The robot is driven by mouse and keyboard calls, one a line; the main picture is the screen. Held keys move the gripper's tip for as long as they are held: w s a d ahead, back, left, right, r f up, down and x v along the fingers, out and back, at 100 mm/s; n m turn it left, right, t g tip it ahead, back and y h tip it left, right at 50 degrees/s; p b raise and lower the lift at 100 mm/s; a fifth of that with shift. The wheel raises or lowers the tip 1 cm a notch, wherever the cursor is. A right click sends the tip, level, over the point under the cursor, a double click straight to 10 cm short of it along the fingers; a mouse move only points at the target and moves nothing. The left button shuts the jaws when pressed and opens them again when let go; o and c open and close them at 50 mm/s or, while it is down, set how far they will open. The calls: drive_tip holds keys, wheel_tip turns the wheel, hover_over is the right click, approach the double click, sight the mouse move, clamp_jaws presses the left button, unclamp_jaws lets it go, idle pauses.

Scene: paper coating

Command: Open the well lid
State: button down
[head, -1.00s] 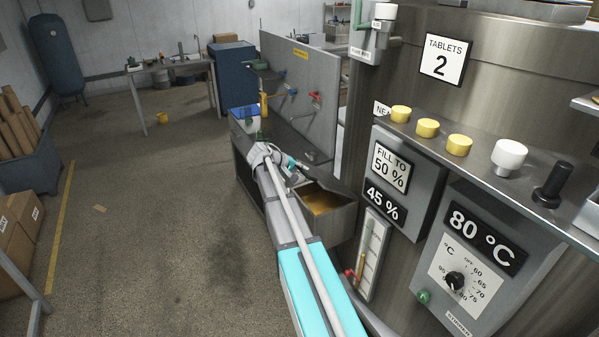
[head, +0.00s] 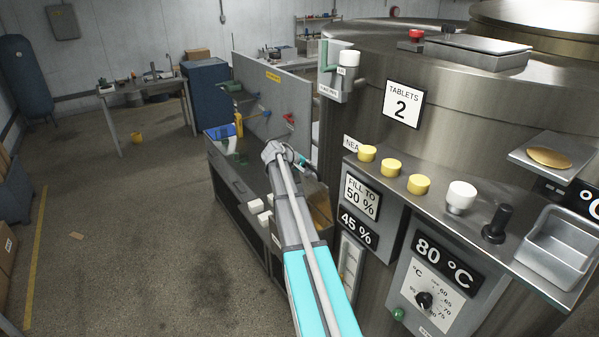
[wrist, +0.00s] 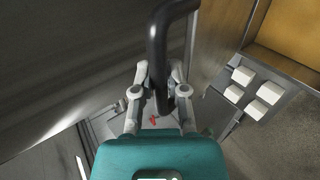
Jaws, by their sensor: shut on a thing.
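A curved black bar handle (wrist: 158,45) rises between the fingers of my gripper (wrist: 161,95) in the wrist view. The gripper is shut on this handle. The handle's base is hidden, so I cannot tell how the lid it belongs to stands. In the head view, my arm reaches over the side well, whose amber inside (head: 321,217) shows partly behind the arm. My fingers are hidden in the head view. An amber surface (wrist: 287,28) also shows at the top right of the wrist view.
Several white blocks (wrist: 256,92) lie beside the amber surface; some also show left of my arm in the head view (head: 256,206). The large steel tank (head: 345,120) and control panel stand close on the right. A dark bench (head: 232,180) stands beyond.

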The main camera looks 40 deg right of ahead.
drive_tip(key=shift+d+r, duration=0.2)
drive_tip(key=shift+d, duration=0.7)
drive_tip(key=shift+d+r, duration=0.15)
drive_tip(key=shift+d, duration=0.7)
drive_tip(key=shift+s, duration=0.1)
drive_tip(key=c, duration=0.6)
unclamp_jaws()
drive_tip(key=shift+c, duration=0.2)
drive_tip(key=shift+s+a, duration=0.1)
